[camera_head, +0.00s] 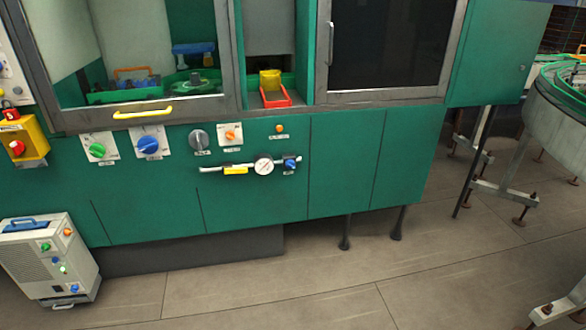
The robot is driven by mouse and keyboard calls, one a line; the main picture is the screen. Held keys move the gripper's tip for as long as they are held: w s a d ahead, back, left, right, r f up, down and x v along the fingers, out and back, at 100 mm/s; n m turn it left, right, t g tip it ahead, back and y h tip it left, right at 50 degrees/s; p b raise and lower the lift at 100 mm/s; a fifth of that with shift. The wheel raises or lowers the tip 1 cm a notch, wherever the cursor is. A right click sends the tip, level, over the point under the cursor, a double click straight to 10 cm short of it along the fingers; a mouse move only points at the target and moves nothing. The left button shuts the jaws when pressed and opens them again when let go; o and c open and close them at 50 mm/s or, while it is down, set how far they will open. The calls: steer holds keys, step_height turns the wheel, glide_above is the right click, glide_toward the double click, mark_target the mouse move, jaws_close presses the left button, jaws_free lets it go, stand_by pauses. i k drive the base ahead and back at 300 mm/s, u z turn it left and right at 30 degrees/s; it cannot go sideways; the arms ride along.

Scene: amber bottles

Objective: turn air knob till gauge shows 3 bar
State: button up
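A round white gauge (264,166) sits on a light pipe on the front of the green machine cabinet (345,160). Its needle is too small to read in bar. A small blue knob (290,163) sits on the same pipe just right of the gauge, with a small label below that I cannot read. A yellow part (235,170) is on the pipe, left of the gauge. My gripper is not in view, and nothing touches the knob or the gauge.
Above and left are a green knob (97,150), a larger blue knob (148,144), a grey knob (199,139) and an orange knob (230,134). A grey box unit (48,262) stands at lower left. A round conveyor (556,108) is at right. The floor (290,300) in front is clear.

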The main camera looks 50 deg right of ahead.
mark_target(291, 164)
steer(key=i, duration=0.9)
steer(key=u, duration=0.05)
